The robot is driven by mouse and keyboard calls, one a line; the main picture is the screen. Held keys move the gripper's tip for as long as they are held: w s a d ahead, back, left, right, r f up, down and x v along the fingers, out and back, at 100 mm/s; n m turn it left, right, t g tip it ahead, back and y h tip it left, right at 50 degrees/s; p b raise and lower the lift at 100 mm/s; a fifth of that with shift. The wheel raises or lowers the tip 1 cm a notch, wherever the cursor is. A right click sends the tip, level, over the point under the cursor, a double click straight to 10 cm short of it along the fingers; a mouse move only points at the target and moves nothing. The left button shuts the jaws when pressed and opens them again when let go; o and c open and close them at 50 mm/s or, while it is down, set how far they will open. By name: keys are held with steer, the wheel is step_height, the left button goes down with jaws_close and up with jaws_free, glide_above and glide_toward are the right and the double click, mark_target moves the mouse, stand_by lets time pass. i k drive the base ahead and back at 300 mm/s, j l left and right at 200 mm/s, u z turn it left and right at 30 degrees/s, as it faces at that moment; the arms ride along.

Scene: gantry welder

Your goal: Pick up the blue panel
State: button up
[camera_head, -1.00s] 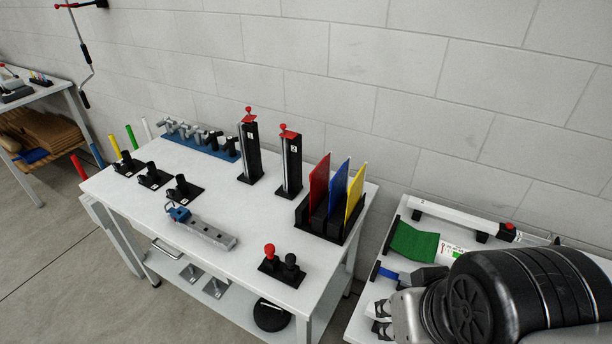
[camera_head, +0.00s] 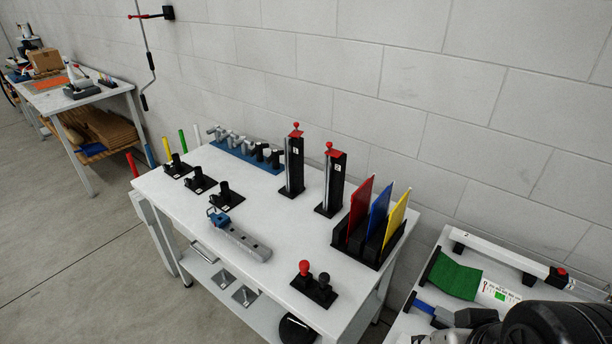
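The blue panel (camera_head: 379,208) stands upright in a black slotted rack (camera_head: 372,255) near the right end of the white table. A red panel (camera_head: 360,209) stands to its left and a yellow panel (camera_head: 396,218) to its right, both in the same rack. The lower part of the blue panel is hidden in the rack. Part of my dark arm shows at the bottom right corner. My gripper's fingers are not in view.
Two black posts with red tops (camera_head: 294,160) stand left of the rack on the white table (camera_head: 285,218). A base with red and black knobs (camera_head: 314,285) is in front. A second table (camera_head: 408,310) with a green sheet (camera_head: 455,275) is at right.

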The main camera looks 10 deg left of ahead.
mark_target(380, 209)
steer(key=i+j, duration=0.35)
steer(key=i+j+z, duration=0.1)
steer(key=i+j, duration=0.25)
steer(key=j, duration=0.25)
steer(key=i+j, duration=0.3)
steer(key=j, duration=0.2)
